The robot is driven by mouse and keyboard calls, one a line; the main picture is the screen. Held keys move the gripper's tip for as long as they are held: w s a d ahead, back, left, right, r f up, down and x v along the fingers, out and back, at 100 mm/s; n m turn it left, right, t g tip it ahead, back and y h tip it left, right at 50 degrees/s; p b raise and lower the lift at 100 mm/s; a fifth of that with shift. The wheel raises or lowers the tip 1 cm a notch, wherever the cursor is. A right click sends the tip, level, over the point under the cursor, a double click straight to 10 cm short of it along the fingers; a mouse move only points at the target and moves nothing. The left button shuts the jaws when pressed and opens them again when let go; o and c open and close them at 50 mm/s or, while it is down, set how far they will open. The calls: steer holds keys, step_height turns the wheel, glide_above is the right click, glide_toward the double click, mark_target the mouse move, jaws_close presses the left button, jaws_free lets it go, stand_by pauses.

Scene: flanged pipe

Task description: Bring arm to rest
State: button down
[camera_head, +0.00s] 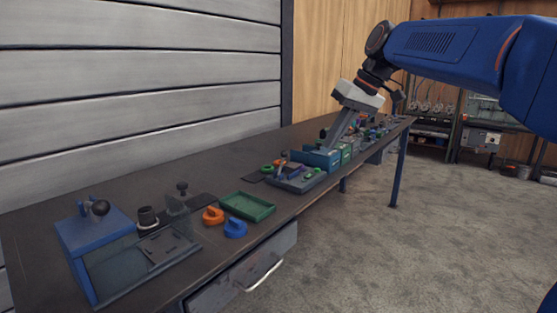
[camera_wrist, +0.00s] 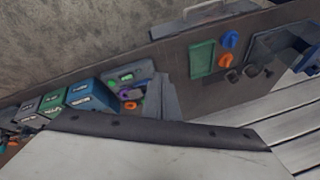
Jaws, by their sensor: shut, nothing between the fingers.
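My gripper (camera_head: 331,141) hangs from my blue arm at the upper right in the head view. Its white body is tilted and its grey fingers point down and to the left, over the far half of the workbench (camera_head: 150,185). The fingers are shut with nothing seen between them. In the picture their tips overlap the teal boxes; whether they touch them I cannot tell. In the wrist view the grey fingers (camera_wrist: 162,98) rise beside a grey tray of small parts (camera_wrist: 130,80).
Teal and green boxes (camera_head: 321,158) stand below my gripper. Nearer are a green tray (camera_head: 248,206), an orange part (camera_head: 213,215), a blue part (camera_head: 235,228) and a blue fixture (camera_head: 92,238). The floor (camera_head: 370,250) right of the bench is clear. A plank wall (camera_head: 140,80) stands behind.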

steer(key=s+d+f+m+h, duration=0.1)
steer(key=s+d+f, duration=0.3)
steer(key=s+f, duration=0.5)
steer(key=s+d+f+m+t+h, duration=0.1)
steer(key=s+d+f, duration=0.4)
steer(key=s+f, duration=0.5)
steer(key=s+d+f+m+t+h, duration=0.1)
steer(key=s+d+f+m+h, duration=0.1)
steer(key=s+d+f, duration=0.3)
steer(key=s+f+m, duration=0.1)
steer(key=s+f, duration=0.3)
steer(key=s, duration=0.4)
steer(key=shift+s+d+f+m+h, duration=0.2)
steer(key=shift+f+m+h, duration=0.1)
steer(key=shift+h, duration=0.1)
